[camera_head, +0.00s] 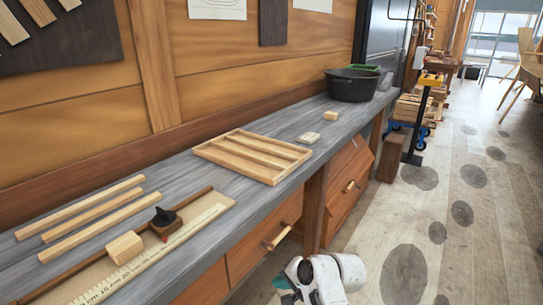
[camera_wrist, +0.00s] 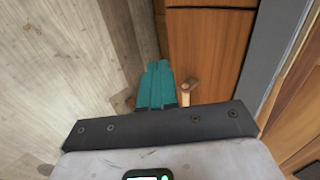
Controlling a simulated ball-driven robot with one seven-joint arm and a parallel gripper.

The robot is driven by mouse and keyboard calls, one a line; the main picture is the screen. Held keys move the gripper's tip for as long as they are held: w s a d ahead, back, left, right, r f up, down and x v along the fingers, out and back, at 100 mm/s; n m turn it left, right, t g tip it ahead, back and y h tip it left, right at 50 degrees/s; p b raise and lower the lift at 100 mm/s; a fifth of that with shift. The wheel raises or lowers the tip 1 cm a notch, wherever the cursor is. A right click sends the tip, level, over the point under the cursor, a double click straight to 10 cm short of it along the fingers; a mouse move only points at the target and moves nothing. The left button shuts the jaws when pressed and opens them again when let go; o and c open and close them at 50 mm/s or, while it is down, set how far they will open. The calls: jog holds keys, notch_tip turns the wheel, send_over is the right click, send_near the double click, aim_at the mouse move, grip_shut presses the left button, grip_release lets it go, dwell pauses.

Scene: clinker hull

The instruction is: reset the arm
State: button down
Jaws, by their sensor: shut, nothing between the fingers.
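My gripper (camera_wrist: 158,66) shows in the wrist view as two teal fingers pressed together, with nothing between them. In the head view my white arm end is at the bottom edge, and a bit of teal gripper (camera_head: 284,282) shows beside it. It is in front of the bench's drawers and below the bench top. In the wrist view a wooden drawer handle (camera_wrist: 187,90) is just right of the fingers. I cannot tell whether they touch. The rest of my arm is mostly out of view.
The grey bench (camera_head: 225,200) holds a slatted wooden tray (camera_head: 205,152), wood strips (camera_head: 92,213), a ruler (camera_head: 150,254), a wooden block (camera_head: 125,248) and a black tub (camera_head: 353,86). One drawer handle (camera_head: 277,238) sticks out. The floor (camera_head: 455,265) at right is mostly clear.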

jog(key=s+d+f+n+g+h, duration=0.1)
jog(key=s+d+f, duration=0.2)
jog(key=s+d, duration=0.25)
jog(key=s+d+f+n+h, duration=0.1)
jog(key=s+d+f+h, duration=0.1)
jog(key=s+d+f, duration=0.3)
jog(key=s+d+n+g+h, duration=0.1)
jog(key=s+d, duration=0.3)
jog(key=s, duration=0.6)
jog(key=s+d+r+n+g+h, duration=0.1)
jog(key=s+d, duration=0.4)
jog(key=s, duration=0.5)
jog(key=s+d+r+n+g+h, duration=0.1)
jog(key=s+d, duration=0.4)
jog(key=s, duration=0.6)
jog(key=shift+n+h, duration=0.7)
